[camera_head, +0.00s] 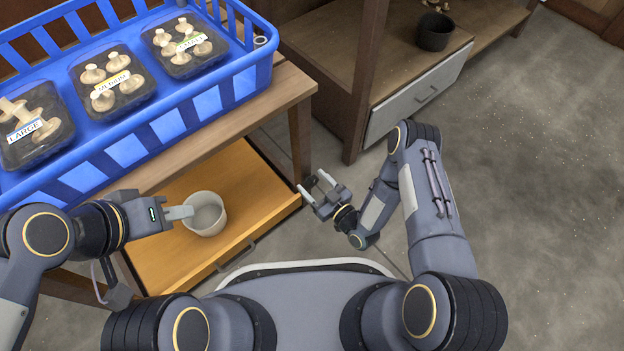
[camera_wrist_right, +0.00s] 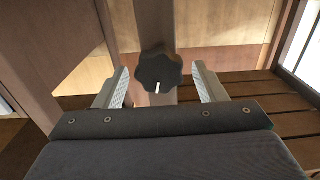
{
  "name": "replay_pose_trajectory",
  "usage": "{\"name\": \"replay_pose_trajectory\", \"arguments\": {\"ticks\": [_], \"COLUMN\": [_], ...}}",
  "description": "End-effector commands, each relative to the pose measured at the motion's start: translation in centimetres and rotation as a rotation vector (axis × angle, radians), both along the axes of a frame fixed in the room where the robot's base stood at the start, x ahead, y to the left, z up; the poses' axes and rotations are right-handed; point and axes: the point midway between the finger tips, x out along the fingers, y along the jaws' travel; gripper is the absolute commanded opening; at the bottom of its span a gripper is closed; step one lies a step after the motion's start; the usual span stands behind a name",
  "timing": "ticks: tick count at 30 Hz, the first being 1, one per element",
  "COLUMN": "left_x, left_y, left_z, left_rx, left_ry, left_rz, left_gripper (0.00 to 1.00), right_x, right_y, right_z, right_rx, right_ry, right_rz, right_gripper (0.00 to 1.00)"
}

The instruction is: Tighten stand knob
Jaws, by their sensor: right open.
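The stand knob (camera_wrist_right: 159,72) is a dark, lobed knob with a white mark pointing down, on a brown post (camera_wrist_right: 155,25) in the right wrist view. My right gripper (camera_wrist_right: 164,88) is open, with one finger on each side of the knob and visible space between each finger and the knob. In the head view my right gripper (camera_head: 316,186) is beside the table's right end; the knob cannot be made out there. My left gripper (camera_head: 186,213) is at a white cup (camera_head: 206,214) in the open drawer; its fingertips meet the cup's left rim, and its opening is unclear.
A blue crate (camera_head: 262,62) holding dark trays of mushrooms labelled large, medium and small stands on the wooden table (camera_head: 285,90). The drawer (camera_head: 182,270) is pulled out. A wooden shelf unit (camera_head: 330,50) with a dark pot (camera_head: 435,32) stands behind. The floor at right is clear.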

Motion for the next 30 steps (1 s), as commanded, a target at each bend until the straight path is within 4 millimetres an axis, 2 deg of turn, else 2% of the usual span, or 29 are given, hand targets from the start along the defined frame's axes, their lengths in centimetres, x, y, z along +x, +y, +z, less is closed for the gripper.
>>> {"name": "replay_pose_trajectory", "arguments": {"ticks": [4,14,23,30], "left_x": [-0.01,-0.01,-0.01,0.00], "left_y": [0.00,0.00,0.00,0.00], "left_z": [0.00,0.00,0.00,0.00], "left_rx": [0.000,0.000,0.000,0.000], "left_ry": [0.000,0.000,0.000,0.000], "left_rz": [0.000,0.000,0.000,0.000], "left_gripper": [0.33,0.33,0.33,0.33], "right_x": [0.00,0.02,0.05,0.11], "right_y": [0.00,0.01,-0.03,-0.15], "right_z": [0.00,0.01,0.03,0.02], "right_rx": [0.000,0.000,0.028,0.133], "right_ry": [0.000,0.000,0.019,0.094], "right_rz": [0.000,0.000,-0.001,-0.003], "right_gripper": [0.64,0.21,0.20,0.20]}}
